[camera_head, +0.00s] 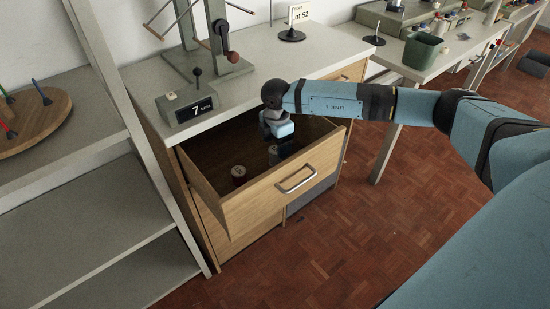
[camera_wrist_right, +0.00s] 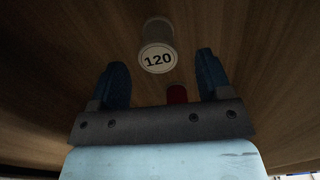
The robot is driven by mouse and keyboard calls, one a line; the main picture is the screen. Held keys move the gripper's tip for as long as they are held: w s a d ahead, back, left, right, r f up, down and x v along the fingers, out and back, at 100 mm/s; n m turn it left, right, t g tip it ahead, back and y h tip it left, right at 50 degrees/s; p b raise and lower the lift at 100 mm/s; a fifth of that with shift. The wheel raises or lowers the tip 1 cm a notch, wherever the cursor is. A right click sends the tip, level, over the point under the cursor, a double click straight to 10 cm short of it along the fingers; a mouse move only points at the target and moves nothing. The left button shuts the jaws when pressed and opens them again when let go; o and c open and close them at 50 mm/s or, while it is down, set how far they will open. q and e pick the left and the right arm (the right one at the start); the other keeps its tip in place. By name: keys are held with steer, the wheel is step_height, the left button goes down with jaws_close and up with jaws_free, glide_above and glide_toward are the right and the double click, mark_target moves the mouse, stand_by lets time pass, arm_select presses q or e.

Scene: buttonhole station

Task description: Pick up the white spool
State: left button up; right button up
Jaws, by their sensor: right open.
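The white spool (camera_wrist_right: 158,45) stands in the open drawer, its round end marked "120" facing the camera in the right wrist view. It lies ahead of my right gripper (camera_wrist_right: 160,80), beyond the fingertips and apart from them. In the head view, a pale end beside my right gripper (camera_head: 284,149) seems to be this spool (camera_head: 272,150), mostly hidden. My right gripper points down into the drawer, with its two blue fingers apart and nothing gripped. My left gripper is out of view.
A red spool (camera_head: 238,176) with a pale top stands in the drawer; a red piece (camera_wrist_right: 177,95) shows between the fingers in the wrist view. The wooden drawer's front (camera_head: 270,195) and sides surround the gripper. The counter (camera_head: 250,78) overhangs the drawer's back.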

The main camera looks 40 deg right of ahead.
mark_target(276, 157)
steer(key=shift+w+f+b, duration=0.15)
steer(key=shift+f+b, duration=0.45)
steer(key=shift+f, duration=2.55)
steer(key=shift+c, duration=0.4)
steer(key=c, duration=0.9)
